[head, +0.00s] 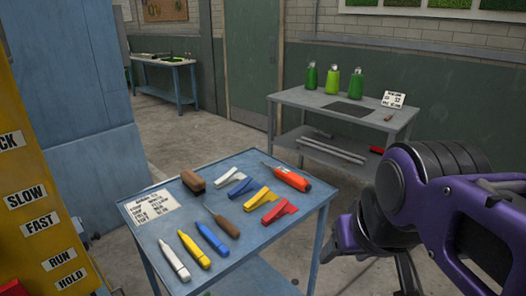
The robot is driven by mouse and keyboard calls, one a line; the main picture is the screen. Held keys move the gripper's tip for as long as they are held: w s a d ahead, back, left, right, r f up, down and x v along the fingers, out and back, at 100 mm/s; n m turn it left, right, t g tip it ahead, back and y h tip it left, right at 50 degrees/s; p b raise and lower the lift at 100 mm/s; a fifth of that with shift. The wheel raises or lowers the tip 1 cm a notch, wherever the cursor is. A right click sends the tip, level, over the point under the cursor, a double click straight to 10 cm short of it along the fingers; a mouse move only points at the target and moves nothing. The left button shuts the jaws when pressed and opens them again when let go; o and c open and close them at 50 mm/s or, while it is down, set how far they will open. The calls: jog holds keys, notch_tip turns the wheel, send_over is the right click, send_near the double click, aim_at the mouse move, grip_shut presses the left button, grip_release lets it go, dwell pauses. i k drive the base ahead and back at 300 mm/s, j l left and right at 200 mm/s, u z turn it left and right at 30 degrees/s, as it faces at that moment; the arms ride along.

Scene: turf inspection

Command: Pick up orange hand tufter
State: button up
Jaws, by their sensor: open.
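An orange hand tufter (292,178) lies at the far right corner of the blue table (249,269). It has a thick orange body and a thin tip pointing to the left and away from me. My purple arm stands at the right of the view, to the right of the table and apart from the tufter. I cannot make out the fingers of my gripper in this view.
A brown block (193,181), a wooden-handled awl (226,226), white, yellow and red clips, several marker-like tools and a label card (152,207) share the table. A grey table (317,101) with green bottles stands behind. A yellow panel (30,180) is at left.

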aim_at(296, 181)
jog(key=u, duration=2.6)
jog(key=z, duration=2.55)
jog(key=i+l+u, duration=0.2)
jog(key=l, duration=0.15)
jog(key=i+l+u, duration=0.25)
jog(key=l, duration=0.2)
jog(key=k+j, duration=0.05)
